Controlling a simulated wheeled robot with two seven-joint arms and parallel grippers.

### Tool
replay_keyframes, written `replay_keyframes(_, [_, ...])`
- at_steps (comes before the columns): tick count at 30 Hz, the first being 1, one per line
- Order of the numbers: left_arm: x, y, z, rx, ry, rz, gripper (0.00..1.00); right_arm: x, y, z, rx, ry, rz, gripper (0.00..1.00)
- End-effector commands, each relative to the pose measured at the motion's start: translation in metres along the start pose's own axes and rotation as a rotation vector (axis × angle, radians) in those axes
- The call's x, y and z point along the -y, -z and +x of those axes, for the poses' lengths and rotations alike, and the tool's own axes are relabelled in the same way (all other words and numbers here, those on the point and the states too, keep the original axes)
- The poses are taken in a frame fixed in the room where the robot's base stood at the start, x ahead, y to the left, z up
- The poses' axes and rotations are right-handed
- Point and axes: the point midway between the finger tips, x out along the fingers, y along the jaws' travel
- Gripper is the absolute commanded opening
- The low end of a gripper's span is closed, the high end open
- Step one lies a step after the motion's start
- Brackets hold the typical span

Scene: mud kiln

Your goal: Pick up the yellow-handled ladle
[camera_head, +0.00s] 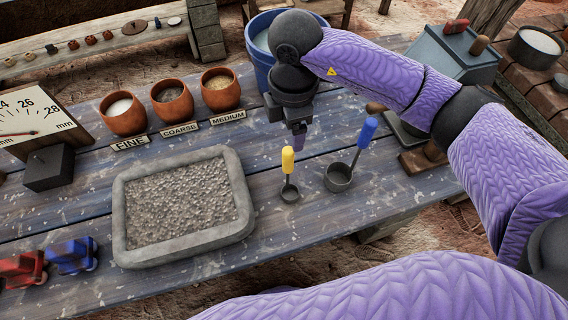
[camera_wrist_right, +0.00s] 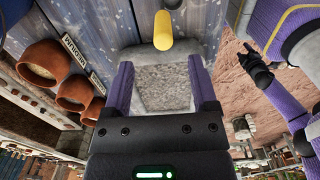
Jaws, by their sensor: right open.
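The yellow-handled ladle (camera_head: 287,160) stands on the blue plank table with its handle up and its small grey cup (camera_head: 289,195) at the bottom. My right gripper (camera_head: 299,143) is open and empty, just behind and slightly right of the handle top in the head view. In the right wrist view the yellow handle (camera_wrist_right: 162,30) shows beyond the gap between the two purple fingertips (camera_wrist_right: 160,62), apart from both. The cup is not clear there. A black hand that looks like my left gripper (camera_wrist_right: 250,68) shows small in the wrist view; its jaws are unclear.
A blue-handled ladle (camera_head: 339,177) stands close on the right. A stone tray of gravel (camera_head: 240,190) lies to the left. Clay pots (camera_head: 124,115) with label signs and a blue bucket (camera_head: 260,55) stand behind. Bare planks (camera_head: 300,235) lie in front of the ladles.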

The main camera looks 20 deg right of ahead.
Motion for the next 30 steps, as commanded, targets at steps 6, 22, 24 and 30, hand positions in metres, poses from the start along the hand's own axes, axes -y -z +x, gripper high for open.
replay_keyframes(6, [0.005,-0.012,0.01,0.023,0.007,0.003,0.59,0.0,0.001,0.04,-0.001,0.005,-0.001,0.75])
replay_keyframes(22, [0.005,-0.012,0.021,0.021,0.007,0.004,0.59,-0.002,0.006,0.087,-0.003,0.003,-0.001,0.66])
replay_keyframes(24, [0.005,-0.011,0.021,0.02,0.006,0.004,0.59,-0.002,0.006,0.086,-0.003,0.003,-0.001,0.51])
replay_keyframes(30, [0.004,-0.011,0.021,0.018,0.004,0.003,0.59,-0.002,0.006,0.086,-0.003,0.004,0.0,0.09])
